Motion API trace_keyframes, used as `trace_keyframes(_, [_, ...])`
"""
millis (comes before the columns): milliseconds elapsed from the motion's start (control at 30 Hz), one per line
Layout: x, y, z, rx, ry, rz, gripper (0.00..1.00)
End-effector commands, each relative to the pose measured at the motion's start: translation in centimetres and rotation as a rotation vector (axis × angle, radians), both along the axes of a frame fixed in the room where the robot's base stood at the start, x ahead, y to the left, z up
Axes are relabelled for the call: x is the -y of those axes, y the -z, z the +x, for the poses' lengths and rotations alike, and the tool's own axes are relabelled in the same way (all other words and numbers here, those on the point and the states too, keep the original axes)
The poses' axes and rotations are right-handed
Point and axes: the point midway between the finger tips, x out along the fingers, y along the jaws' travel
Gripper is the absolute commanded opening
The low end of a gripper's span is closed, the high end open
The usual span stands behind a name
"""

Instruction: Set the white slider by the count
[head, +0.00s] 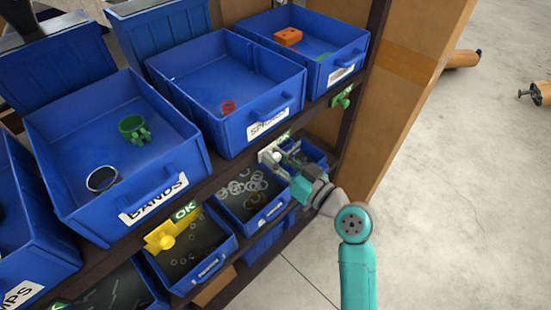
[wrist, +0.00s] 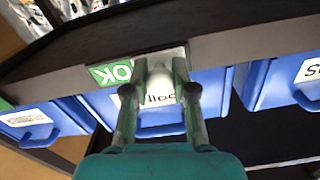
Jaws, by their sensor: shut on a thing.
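The white slider (head: 265,155) sits on the dark shelf edge, below the upper bins. A green OK label (head: 283,138) shows beside it. My gripper (head: 281,156) is at the slider. In the wrist view my gripper (wrist: 155,82) has its two fingers on either side of the slider's pale round knob (wrist: 158,78), shut on it. The green OK label (wrist: 111,75) also shows there, to the left of the fingers. Below the rail, the lower bin under the slider holds many pale rings (head: 243,187) and some yellowish ones. My gripper partly hides a small bin to the right.
A yellow slider (head: 166,235) with an OK label is on the same rail, lower left. A green slider (head: 342,98) is at the upper right. Blue upper bins (head: 75,120) overhang the rail. A cardboard panel (head: 405,90) closes the right side; open floor (head: 470,200) lies beyond.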

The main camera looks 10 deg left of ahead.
Motion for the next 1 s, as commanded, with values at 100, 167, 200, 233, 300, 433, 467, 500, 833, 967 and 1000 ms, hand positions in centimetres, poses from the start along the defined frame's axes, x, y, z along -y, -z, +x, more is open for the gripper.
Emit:
trace_keyframes(100, [1.4,-0.1,1.8,0.001,0.005,-0.001,0.00])
trace_keyframes(167, [2.2,0.0,2.8,0.000,0.004,0.000,0.00])
trace_keyframes(200, [2.7,-0.1,3.4,0.000,0.005,0.000,0.00])
trace_keyframes(233, [3.0,-0.1,3.8,0.001,0.004,0.000,0.00])
trace_keyframes(300, [3.5,0.0,4.5,0.000,0.003,0.000,0.00])
trace_keyframes(433, [3.9,0.0,5.0,0.000,0.001,0.000,0.00])
trace_keyframes(467, [3.9,0.0,5.0,0.000,0.002,0.000,0.00])
trace_keyframes(500, [3.9,0.0,5.0,0.000,0.002,0.000,0.00])
trace_keyframes(833, [4.0,0.0,5.0,0.001,0.004,0.000,0.52])
trace_keyframes(967, [3.9,0.0,5.0,0.001,0.003,0.000,0.52])
trace_keyframes(1000, [3.9,0.0,5.0,0.001,0.002,0.000,0.52])
